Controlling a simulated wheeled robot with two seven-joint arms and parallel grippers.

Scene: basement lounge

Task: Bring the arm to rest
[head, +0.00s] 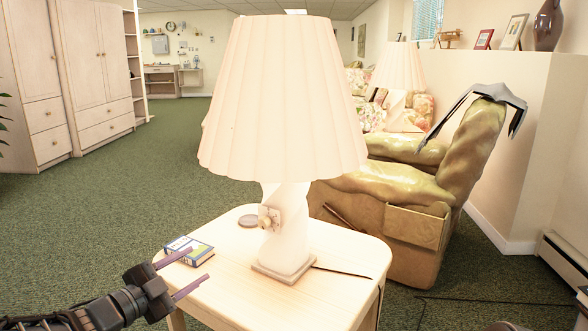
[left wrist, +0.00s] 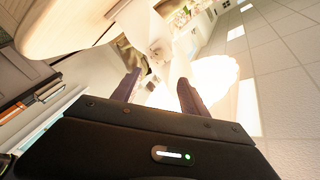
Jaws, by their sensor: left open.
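My left gripper (head: 184,272) comes in from the lower left in the head view. It is open and holds nothing. My right gripper does not clearly show.
A lit table lamp (head: 283,100) with a pleated shade stands on the side table. A gold armchair (head: 400,200) stands behind to the right. Wardrobes (head: 85,70) line the left. Green carpet (head: 90,215) is clear at left.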

